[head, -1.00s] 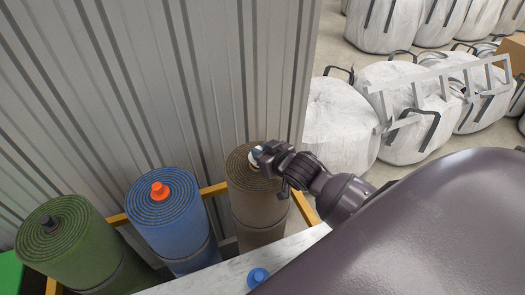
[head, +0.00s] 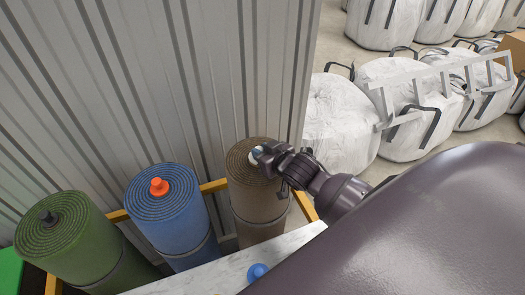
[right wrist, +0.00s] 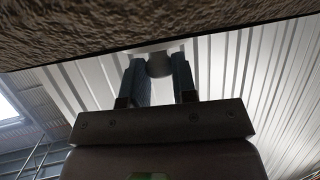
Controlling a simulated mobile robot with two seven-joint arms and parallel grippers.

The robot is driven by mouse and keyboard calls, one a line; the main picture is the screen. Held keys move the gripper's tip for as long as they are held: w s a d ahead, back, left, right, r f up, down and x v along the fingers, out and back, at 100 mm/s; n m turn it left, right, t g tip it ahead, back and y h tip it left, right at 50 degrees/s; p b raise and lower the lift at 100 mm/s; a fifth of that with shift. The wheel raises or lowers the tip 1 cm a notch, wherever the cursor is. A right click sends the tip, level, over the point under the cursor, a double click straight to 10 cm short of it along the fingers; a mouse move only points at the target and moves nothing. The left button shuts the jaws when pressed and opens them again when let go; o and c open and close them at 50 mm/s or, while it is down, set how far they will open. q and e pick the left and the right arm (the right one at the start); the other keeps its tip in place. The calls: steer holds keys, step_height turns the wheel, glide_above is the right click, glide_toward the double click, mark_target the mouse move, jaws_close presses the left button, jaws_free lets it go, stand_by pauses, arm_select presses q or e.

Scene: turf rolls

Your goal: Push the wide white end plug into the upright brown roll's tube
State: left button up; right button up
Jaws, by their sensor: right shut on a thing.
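The brown roll (head: 259,205) stands upright at the right end of a row of rolls. My right gripper (head: 259,153) is at the centre of its top, shut on the white end plug (head: 253,159). Only a bit of the plug's pale edge shows in the head view, and the tube mouth is hidden. In the right wrist view, the plug's round grey knob (right wrist: 159,65) sits between the two fingers, with its white flange against the brown roll (right wrist: 150,28). I cannot tell how deep the plug sits. My left gripper is out of view.
A blue roll (head: 171,225) with an orange plug (head: 159,187) and a green roll (head: 75,240) with a dark plug (head: 48,218) stand to the left. A blue plug (head: 257,271) is on the pale bench (head: 215,272). A corrugated wall (head: 150,90) rises behind.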

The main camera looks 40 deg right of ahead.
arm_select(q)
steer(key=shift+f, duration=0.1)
arm_select(e)
steer(key=shift+f, duration=0.3)
steer(key=o, duration=1)
arm_select(q)
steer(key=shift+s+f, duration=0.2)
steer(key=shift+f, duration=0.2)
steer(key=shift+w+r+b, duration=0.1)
steer(key=shift+b, duration=0.2)
arm_select(e)
steer(key=shift+v, duration=5.45)
steer(key=shift+s+f, duration=0.1)
